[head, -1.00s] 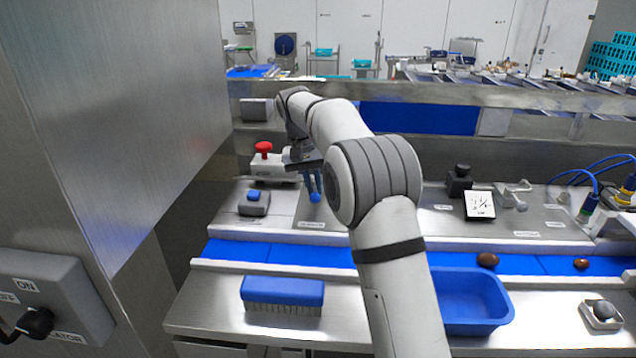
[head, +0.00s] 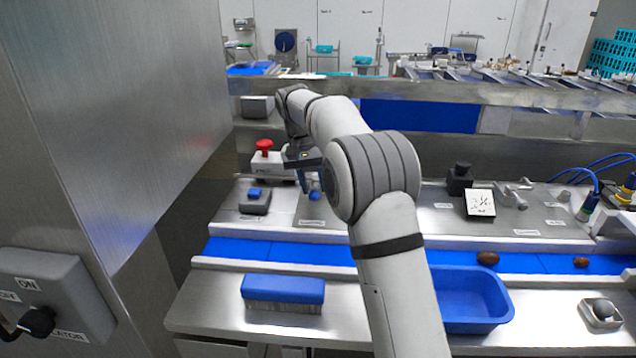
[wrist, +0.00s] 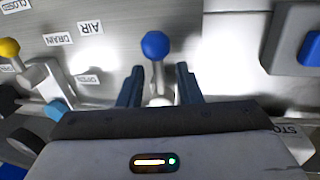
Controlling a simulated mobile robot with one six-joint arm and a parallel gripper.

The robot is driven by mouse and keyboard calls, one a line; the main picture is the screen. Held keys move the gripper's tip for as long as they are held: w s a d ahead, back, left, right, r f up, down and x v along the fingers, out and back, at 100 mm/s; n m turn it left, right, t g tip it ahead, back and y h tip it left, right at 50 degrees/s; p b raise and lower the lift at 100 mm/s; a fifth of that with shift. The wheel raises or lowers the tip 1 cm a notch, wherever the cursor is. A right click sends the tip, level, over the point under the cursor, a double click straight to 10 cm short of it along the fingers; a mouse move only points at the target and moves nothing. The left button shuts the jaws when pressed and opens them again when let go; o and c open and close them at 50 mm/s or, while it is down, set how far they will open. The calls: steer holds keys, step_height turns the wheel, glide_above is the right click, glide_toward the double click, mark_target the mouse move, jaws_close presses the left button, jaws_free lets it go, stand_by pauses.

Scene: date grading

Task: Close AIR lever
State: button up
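The AIR lever has a blue ball knob (wrist: 156,45) on a pale metal stem, near the AIR label (wrist: 90,27) on the steel panel. The knob also shows in the head view (head: 314,195), just beside my fingers. My gripper (wrist: 160,85) is open, with one dark blue finger on each side of the stem. Gaps show between the stem and both fingers. The knob sits beyond the fingertips in the wrist view. The lower end of the stem is partly hidden by my gripper body.
A yellow knob (wrist: 9,47) and a DRAIN label (wrist: 58,39) lie to the left. A box with a blue button (head: 255,194) and a red stop button (head: 264,145) stand close by. A blue brush (head: 283,289) and blue tray (head: 470,295) lie in front.

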step_height(320, 180, up, 8)
steer(key=a, duration=0.1)
steer(key=shift+w+a+f, duration=0.2)
steer(key=shift+a, duration=0.05)
stand_by(0.4)
stand_by(1.0)
